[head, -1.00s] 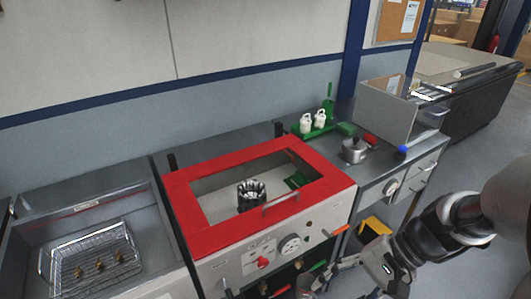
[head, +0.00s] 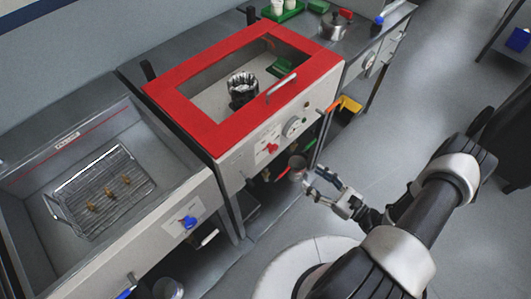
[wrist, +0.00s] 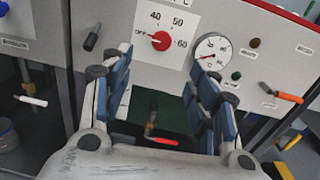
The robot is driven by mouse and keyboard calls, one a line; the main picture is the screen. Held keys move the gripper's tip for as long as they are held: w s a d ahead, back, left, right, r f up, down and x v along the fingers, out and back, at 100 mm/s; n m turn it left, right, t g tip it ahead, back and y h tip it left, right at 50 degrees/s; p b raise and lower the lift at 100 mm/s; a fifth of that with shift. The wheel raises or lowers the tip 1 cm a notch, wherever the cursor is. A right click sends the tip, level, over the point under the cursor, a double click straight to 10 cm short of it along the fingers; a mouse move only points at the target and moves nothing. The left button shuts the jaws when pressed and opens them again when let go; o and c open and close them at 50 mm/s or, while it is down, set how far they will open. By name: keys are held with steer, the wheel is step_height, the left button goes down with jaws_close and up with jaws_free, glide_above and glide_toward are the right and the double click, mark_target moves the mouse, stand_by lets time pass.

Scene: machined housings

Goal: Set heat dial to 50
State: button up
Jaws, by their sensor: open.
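The heat dial is a red knob on a white plate marked OFF, 40, 50 and 60 (wrist: 162,41). Its white pointer appears to face left, towards OFF. The dial also shows in the head view on the front of the red-topped unit (head: 271,148). My gripper (wrist: 160,88) is open and empty, its two blue-padded fingers apart and below the dial in the wrist view. In the head view my gripper (head: 309,182) is in front of the unit, to the right of and lower than the dial, not touching it.
A round gauge (wrist: 211,50) sits right of the dial. A black lever (wrist: 92,38) is to its left, and an orange-handled one (wrist: 287,97) to the lower right. A blue knob (head: 190,222) is on the neighbouring sink unit. Open floor lies in front.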

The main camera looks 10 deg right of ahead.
steer(key=b, duration=0.3)
glide_toward(275, 150)
steer(key=shift+m, duration=0.3)
steer(key=x, duration=0.9)
steer(key=c, duration=1.1)
